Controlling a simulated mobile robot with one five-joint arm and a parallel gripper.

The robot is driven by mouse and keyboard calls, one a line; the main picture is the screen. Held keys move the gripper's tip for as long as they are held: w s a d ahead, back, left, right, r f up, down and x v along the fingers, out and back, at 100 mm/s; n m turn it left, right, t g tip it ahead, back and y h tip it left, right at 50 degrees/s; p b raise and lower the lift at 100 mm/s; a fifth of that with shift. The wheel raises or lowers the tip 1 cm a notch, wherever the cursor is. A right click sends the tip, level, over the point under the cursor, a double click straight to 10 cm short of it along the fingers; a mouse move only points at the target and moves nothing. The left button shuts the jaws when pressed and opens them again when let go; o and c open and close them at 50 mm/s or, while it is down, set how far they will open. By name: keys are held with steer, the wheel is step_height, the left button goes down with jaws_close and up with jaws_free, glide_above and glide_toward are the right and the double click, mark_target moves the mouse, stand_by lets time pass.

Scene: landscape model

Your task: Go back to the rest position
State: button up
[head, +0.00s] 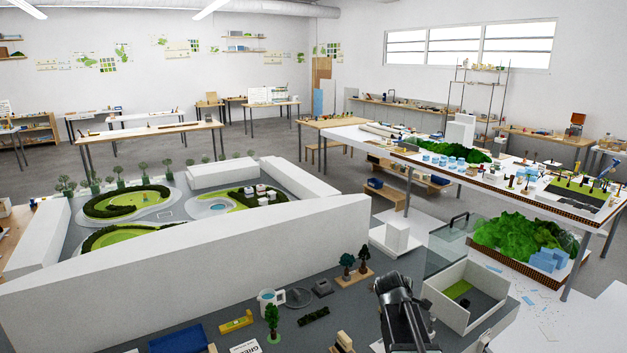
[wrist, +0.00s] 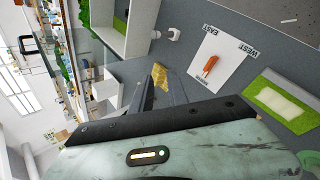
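My arm, dark and jointed, rises at the bottom of the head view, beside a white open-topped box model. My gripper (wrist: 165,92) shows in the wrist view as dark grey parts beyond a pale green housing with a small lit strip. A small yellow piece (wrist: 160,76) appears by these dark parts; I cannot tell whether it is held or lies behind them. Whether the fingers are open or shut is not clear. In the head view the gripper's fingertips cannot be made out.
The white box model (head: 466,296) stands right of my arm, with a clear panel (head: 447,245) behind it. A tree model (head: 272,322), mug (head: 268,300) and yellow level (head: 236,322) lie left. A white card (wrist: 218,62) bears an orange tool (wrist: 210,65). A long white wall (head: 200,262) edges the landscape model.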

steer(key=s+a+f+m+g+y, duration=0.2)
steer(key=s+a+m, duration=0.4)
steer(key=s, duration=0.5)
steer(key=s+a+f+m+g+y, duration=0.3)
steer(key=s+a+f+m+g, duration=0.1)
steer(key=s, duration=0.6)
steer(key=a+f+m, duration=0.1)
steer(key=a+m, duration=0.1)
steer(key=m, duration=0.1)
steer(key=shift+s+a+g, duration=0.3)
steer(key=shift+s, duration=0.1)
